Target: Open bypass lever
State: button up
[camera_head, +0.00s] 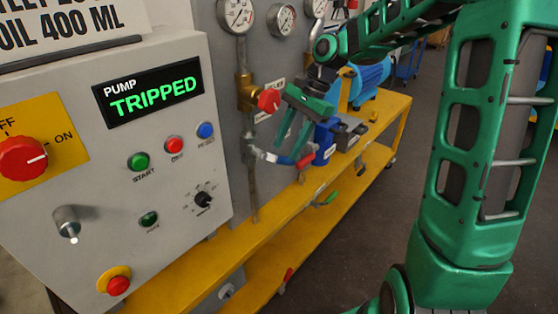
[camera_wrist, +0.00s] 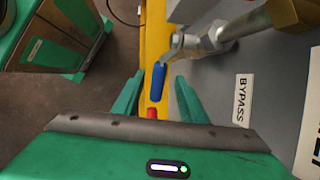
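The bypass lever has a blue handle (camera_wrist: 158,78) on a metal valve (camera_wrist: 188,45), left of the BYPASS label (camera_wrist: 241,98) in the wrist view. A red piece (camera_wrist: 152,113) shows just below the blue handle. I cannot tell if it is the handle's tip. In the head view the lever (camera_head: 285,160) sticks out to the right from the lower pipe. My gripper (camera_wrist: 159,76) is open, with one finger on each side of the handle and gaps visible. In the head view my gripper (camera_head: 289,146) hangs over the lever. Contact cannot be seen.
The control panel (camera_head: 120,230) reads PUMP TRIPPED. A red valve knob (camera_head: 269,100) and gauges (camera_head: 237,14) sit near my gripper. A yellow bench (camera_head: 350,170) carries a blue motor (camera_head: 368,80). Green (camera_head: 328,199) and red (camera_head: 288,275) handles sit lower. Floor at right is clear.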

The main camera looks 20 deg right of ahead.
aim_at(280, 160)
jog(key=shift+x, duration=2.8)
grip_shut()
